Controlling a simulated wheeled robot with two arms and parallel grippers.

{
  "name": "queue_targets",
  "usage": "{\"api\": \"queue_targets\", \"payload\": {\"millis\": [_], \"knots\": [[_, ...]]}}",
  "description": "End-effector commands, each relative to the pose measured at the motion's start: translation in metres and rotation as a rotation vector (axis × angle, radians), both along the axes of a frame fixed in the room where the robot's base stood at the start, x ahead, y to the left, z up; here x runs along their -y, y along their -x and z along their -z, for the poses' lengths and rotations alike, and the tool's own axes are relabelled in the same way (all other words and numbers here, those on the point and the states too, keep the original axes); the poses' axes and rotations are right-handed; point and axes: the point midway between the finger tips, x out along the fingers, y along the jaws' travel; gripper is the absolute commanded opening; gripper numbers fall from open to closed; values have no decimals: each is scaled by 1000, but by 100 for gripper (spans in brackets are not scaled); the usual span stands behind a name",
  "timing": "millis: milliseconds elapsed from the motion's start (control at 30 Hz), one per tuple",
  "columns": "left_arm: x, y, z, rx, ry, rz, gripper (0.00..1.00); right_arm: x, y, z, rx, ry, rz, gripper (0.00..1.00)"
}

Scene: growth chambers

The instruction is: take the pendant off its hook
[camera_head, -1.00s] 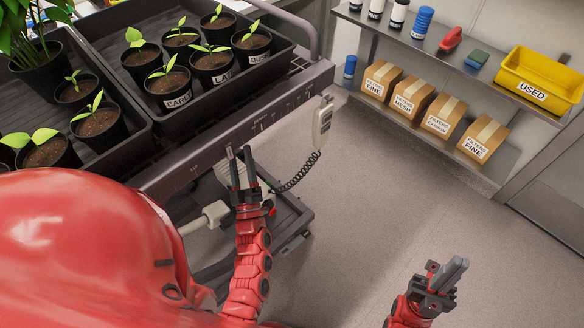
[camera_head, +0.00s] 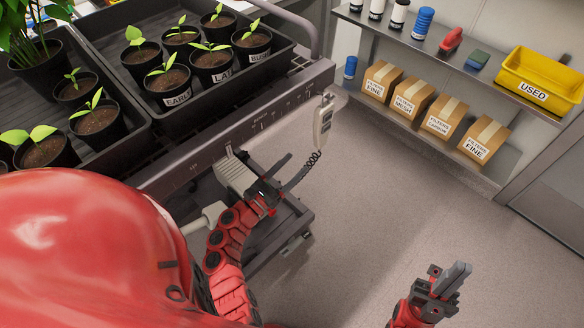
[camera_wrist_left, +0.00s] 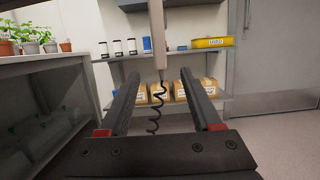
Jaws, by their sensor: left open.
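The pendant (camera_head: 322,124) is a pale handheld controller with a coiled black cord. It hangs upright at the right end of the bench's front rail. In the left wrist view the pendant (camera_wrist_left: 158,38) hangs at the top centre, with its cord dangling below between the fingers in the picture. My left gripper (camera_head: 287,171) is open and empty, below and to the left of the pendant, near the cord. In the left wrist view the left gripper (camera_wrist_left: 165,103) shows two spread fingers. The hook is too small to make out. My right gripper (camera_head: 457,277) is over the floor at lower right; its fingers look close together.
The bench rail (camera_head: 240,130) runs under black trays of potted seedlings. A wheeled cart part (camera_head: 285,235) stands below it. A shelf (camera_head: 450,65) at the back right holds bottles, filter boxes and a yellow bin (camera_head: 540,80). The floor between is clear.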

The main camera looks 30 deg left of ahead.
Motion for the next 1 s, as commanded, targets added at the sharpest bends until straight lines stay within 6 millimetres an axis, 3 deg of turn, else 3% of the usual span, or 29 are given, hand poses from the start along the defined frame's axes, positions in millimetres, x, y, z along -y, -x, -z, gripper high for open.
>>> {"api": "queue_targets", "payload": {"millis": [167,700,1000], "knots": [[4,-10,-4,4,3,4,65,0,0,1,0,0,0,0],[26,-74,-22,2,2,-1,65,0,0,3,0,0,0,0],[37,-101,-28,0,2,2,65,0,0,3,0,0,0,0]]}}
